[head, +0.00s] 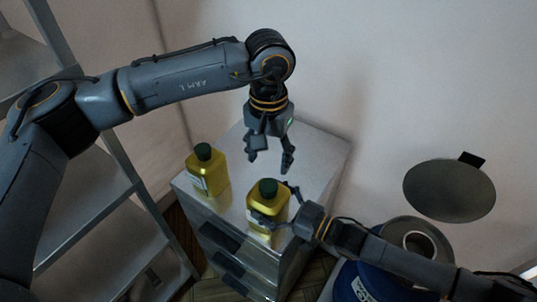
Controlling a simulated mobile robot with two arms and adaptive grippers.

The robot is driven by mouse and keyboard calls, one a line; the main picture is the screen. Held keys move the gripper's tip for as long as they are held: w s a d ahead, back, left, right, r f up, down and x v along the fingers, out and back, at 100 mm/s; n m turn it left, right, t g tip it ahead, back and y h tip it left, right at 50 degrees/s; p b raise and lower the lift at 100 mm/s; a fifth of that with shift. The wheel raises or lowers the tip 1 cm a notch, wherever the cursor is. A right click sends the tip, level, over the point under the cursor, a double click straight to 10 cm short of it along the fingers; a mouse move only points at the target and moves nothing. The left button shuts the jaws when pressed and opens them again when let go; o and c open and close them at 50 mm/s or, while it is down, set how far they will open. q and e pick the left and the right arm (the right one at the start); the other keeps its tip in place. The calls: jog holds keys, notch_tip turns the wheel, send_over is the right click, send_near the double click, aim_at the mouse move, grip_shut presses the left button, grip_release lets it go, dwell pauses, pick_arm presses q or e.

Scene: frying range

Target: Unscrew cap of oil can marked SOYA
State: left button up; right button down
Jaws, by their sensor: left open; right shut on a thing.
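Two yellow oil cans with dark green caps stand upright on a metal cabinet top (314,160). The left can (215,176) has a pale label, too small to read. The right can (266,208) has its cap (268,187) on; its label is partly hidden and cannot be read, so I cannot tell which can is marked SOYA. My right gripper (276,206) is shut around the right can's body from the right. My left gripper (269,165) is open and empty, fingers pointing down, above and behind the right can's cap, apart from it.
A metal shelf rack (115,243) stands at the left. A blue container (372,284) is at the lower right, partly behind my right arm. A round grey disc (449,190) shows against the wall. The cabinet's back part is clear.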

aim_at(268, 185)
pick_arm(q)
jog(key=shift+m, duration=0.7)
jog(key=shift+f, duration=0.3)
notch_tip(268, 185, down, 7)
jog(key=shift+f, duration=0.2)
jog(key=shift+c, duration=0.5)
